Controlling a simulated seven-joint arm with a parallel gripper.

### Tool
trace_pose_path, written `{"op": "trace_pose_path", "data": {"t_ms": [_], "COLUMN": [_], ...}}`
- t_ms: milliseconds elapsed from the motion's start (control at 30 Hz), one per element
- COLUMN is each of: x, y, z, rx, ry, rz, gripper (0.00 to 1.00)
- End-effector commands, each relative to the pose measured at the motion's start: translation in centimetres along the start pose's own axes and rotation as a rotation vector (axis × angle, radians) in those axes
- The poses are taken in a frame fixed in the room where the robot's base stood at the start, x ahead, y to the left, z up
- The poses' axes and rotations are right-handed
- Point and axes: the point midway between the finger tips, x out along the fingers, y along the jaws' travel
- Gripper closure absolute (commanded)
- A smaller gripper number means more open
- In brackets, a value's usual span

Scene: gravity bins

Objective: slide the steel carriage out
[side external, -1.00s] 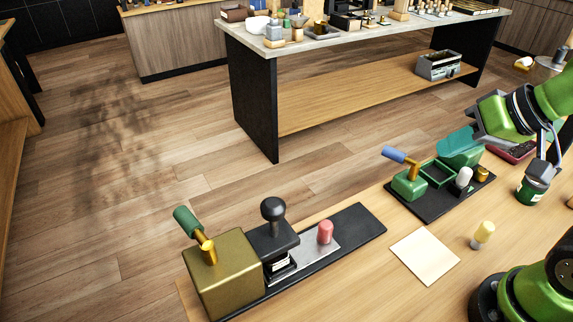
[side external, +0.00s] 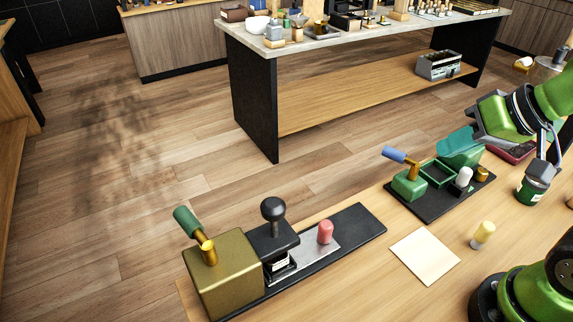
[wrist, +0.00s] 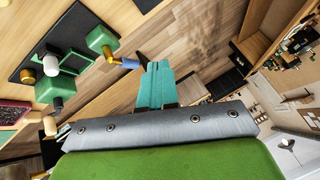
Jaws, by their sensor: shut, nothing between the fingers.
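The steel carriage (side external: 319,243) is a flat silver plate with a pink knob (side external: 325,231) standing on it. It lies on a long black base plate (side external: 358,222), beside a black block with a ball-topped post (side external: 273,215). A brass-coloured box (side external: 223,272) with a green-handled lever stands at the left end. My gripper (side external: 461,148) has teal fingers, which also show in the wrist view (wrist: 155,85). They are closed together and empty, above the green fixture, far to the right of the carriage. The carriage's left part is hidden by the black block.
A green fixture (side external: 409,184) with a blue-handled lever and a white knob sits on a black plate. A cream sheet (side external: 425,256) and a yellow-topped peg (side external: 482,235) lie between my base and the fixtures. A dark green jar (side external: 531,188) stands at the right.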

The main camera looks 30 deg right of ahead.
Motion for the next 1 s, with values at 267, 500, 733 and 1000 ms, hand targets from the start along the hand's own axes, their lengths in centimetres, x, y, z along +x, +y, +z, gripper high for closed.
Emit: {"op": "trace_pose_path", "data": {"t_ms": [267,500,733,1000], "x": [0.8,4.6,9.4,12.5], "y": [-0.5,-5.0,-11.1,-15.6], "z": [0.6,0.4,0.9,0.9], "rx": [-0.021,-0.151,-0.222,-0.162], "ry": [-0.042,-0.254,-0.469,-0.552], "rz": [-0.002,0.032,0.153,0.32], "gripper": [0.76,0.42,0.42,0.42]}}
